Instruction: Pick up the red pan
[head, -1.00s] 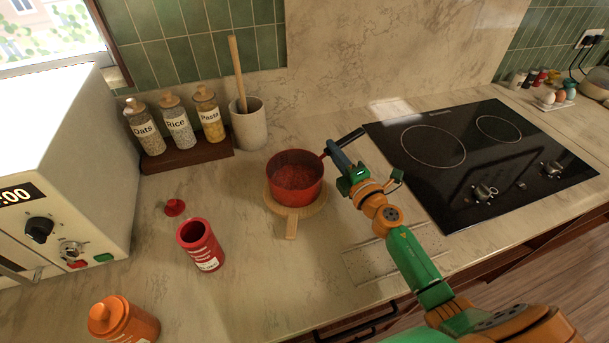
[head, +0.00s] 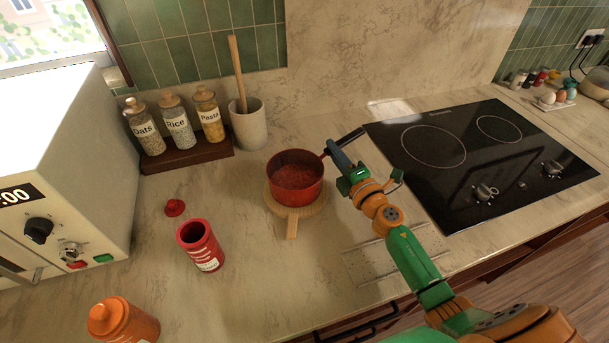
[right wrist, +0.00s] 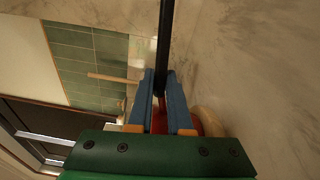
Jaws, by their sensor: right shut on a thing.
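The red pan (head: 295,178) is upright, on or just above a round wooden trivet (head: 296,214) on the counter; I cannot tell if they touch. Its dark handle (head: 352,137) points up and right. My right gripper (head: 334,148) comes from the lower right and is shut on the handle near the pan. In the right wrist view the handle (right wrist: 165,45) runs between the two blue fingers (right wrist: 160,90), and a bit of red pan shows behind them. My left gripper is not in view.
An open red canister (head: 201,247) and its lid (head: 174,207) are left of the pan. An orange canister (head: 122,322) is at the lower left. Labelled jars (head: 177,125) and a utensil crock (head: 249,125) stand behind. A black cooktop (head: 490,160) is at the right.

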